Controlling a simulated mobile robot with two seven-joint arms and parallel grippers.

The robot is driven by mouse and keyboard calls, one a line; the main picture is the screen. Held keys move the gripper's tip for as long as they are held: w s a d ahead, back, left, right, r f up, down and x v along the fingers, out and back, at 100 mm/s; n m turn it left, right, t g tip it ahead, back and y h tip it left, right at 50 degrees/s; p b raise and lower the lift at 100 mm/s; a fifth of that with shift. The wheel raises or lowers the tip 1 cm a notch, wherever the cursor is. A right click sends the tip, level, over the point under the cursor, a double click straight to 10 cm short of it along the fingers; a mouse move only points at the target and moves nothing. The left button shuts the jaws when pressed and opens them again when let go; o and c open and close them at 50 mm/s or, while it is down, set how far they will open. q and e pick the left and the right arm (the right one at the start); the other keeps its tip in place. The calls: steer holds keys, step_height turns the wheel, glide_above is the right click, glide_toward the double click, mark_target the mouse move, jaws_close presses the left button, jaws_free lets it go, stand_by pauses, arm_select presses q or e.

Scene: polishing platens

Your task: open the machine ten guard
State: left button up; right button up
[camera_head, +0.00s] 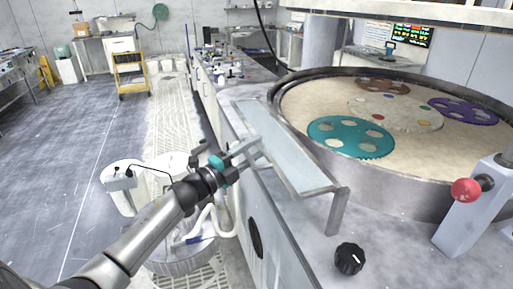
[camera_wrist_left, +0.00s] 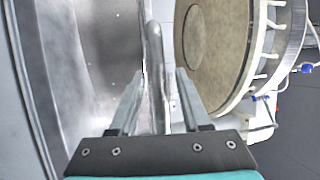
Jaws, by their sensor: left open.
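The machine guard (camera_head: 283,146) appears to be the long, pale, flat panel along the near-left side of the round polishing machine. It has a grey frame and a leg at its front end. My left gripper (camera_head: 252,152) is at the panel's left long edge, about midway along. It is open. In the left wrist view, its fingers (camera_wrist_left: 158,98) stand on either side of a narrow grey bar (camera_wrist_left: 155,60), seemingly the guard's edge. I cannot tell whether either finger touches it. My right gripper is not in view.
The platen (camera_head: 300,103) carries teal (camera_head: 350,148), purple (camera_head: 463,109) and brown (camera_head: 382,87) discs. A black knob (camera_head: 349,258) and a red ball knob (camera_head: 466,190) are near the machine's front. A yellow cart (camera_head: 131,72) stands far back. The left floor is open.

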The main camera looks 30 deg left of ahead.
arm_select(q)
steer(key=shift+w+d, duration=0.15)
steer(key=shift+w, duration=0.3)
steer(key=shift+c, duration=0.3)
steer(key=shift+r, duration=0.15)
jaws_close()
